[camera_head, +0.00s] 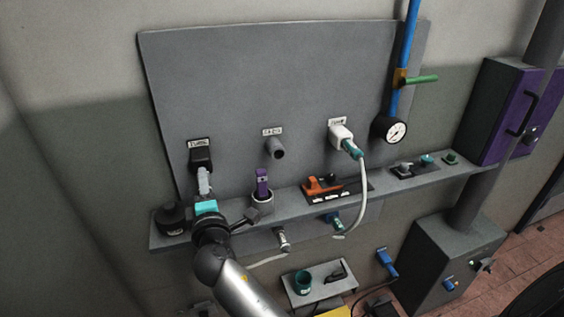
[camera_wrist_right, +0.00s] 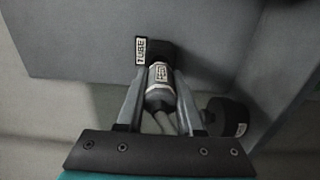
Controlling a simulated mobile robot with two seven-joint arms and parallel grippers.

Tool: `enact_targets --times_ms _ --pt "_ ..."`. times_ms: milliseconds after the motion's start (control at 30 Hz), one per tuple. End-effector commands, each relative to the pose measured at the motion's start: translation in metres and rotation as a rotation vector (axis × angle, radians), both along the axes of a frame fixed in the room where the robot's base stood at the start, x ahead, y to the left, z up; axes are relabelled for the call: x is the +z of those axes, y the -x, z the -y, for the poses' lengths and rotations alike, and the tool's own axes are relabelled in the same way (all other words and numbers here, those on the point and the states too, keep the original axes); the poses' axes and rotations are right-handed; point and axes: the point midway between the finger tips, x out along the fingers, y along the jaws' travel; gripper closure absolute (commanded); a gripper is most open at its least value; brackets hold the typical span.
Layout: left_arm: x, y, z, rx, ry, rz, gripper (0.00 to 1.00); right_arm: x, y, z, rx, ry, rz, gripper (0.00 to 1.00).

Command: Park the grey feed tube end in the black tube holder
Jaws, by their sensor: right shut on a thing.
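The black tube holder (camera_head: 200,157) is on the left of the grey wall panel, under a small label. In the right wrist view the holder (camera_wrist_right: 160,50) carries a "TUBE" label. My right gripper (camera_head: 204,186) is just below the holder, shut on the light grey feed tube end (camera_head: 204,178). In the right wrist view the tube end (camera_wrist_right: 159,78) has a white label and sits between the two fingers (camera_wrist_right: 155,95), its tip up against the holder. How deep the tip goes in is hidden. My left gripper is not in view.
A shelf (camera_head: 395,183) runs below the panel, with a black round part (camera_head: 170,218), a cup with a purple item (camera_head: 262,185) and an orange tool (camera_head: 322,186) on it. A grey stub (camera_head: 274,148) and a white plug (camera_head: 340,135) with a hanging hose stand right.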

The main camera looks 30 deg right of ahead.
Motion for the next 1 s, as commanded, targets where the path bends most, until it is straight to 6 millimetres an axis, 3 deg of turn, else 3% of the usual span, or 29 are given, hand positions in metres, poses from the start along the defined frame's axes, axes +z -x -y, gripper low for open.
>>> enact_targets --times_ms 1000 --pt "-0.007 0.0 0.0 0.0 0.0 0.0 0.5 0.0 -0.02 0.005 0.0 0.002 0.001 1.0"
